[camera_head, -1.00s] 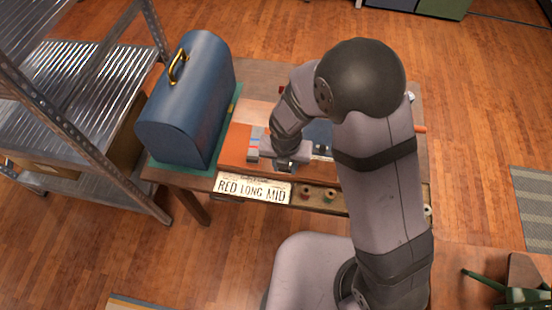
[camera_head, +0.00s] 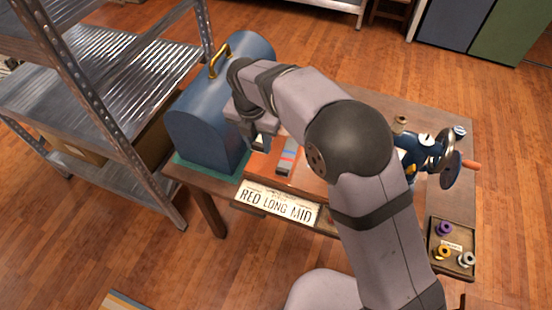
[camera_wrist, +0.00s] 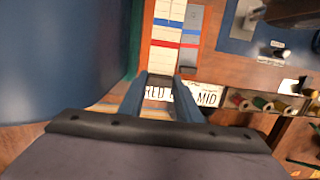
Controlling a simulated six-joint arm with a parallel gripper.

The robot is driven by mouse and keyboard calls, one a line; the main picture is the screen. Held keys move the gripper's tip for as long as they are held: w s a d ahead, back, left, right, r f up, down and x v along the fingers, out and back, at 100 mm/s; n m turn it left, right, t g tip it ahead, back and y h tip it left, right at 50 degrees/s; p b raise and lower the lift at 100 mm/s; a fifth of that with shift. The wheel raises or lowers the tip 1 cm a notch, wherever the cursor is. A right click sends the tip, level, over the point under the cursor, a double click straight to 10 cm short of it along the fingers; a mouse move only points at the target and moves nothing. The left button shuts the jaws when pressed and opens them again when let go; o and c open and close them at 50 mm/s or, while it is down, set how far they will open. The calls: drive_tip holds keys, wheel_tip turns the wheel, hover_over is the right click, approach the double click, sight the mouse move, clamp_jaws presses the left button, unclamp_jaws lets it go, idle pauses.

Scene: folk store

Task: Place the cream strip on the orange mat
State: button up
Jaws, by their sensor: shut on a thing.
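The orange mat (camera_head: 262,166) lies at the left of the table, beside the blue box. My gripper (camera_head: 257,146) is low over the mat. In the wrist view my gripper (camera_wrist: 158,82) is shut on the cream strip (camera_wrist: 163,62), which runs away from the fingers. A grey strip (camera_head: 286,163) with red and blue bands lies right beside it; in the wrist view the grey strip (camera_wrist: 191,25) shows close along its right side. My wrist hides most of the cream strip in the head view. I cannot tell whether it touches the mat.
A blue domed box (camera_head: 198,125) with a brass handle stands close left. A label plate (camera_head: 277,204) reading RED LONG MID is at the front edge. A blue hand-cranked machine (camera_head: 430,152) and a spool tray (camera_head: 438,262) are at the right. Metal shelves (camera_head: 120,80) stand left.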

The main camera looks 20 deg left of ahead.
sight(259, 169)
drive_tip(key=shift+s+a+r, duration=0.1)
drive_tip(key=shift+a+r, duration=0.05)
drive_tip(key=shift+a, duration=0.15)
drive_tip(key=shift+f+p, duration=0.95)
drive_tip(key=shift+f, duration=4.05)
drive_tip(key=shift+f, duration=0.1)
drive_tip(key=shift+f, duration=0.15)
drive_tip(key=o, duration=0.9)
wheel_tip(259, 169, up, 12)
drive_tip(key=s+b, duration=0.1)
drive_tip(key=shift+s+r+b, duration=0.2)
drive_tip(key=shift+b, duration=0.15)
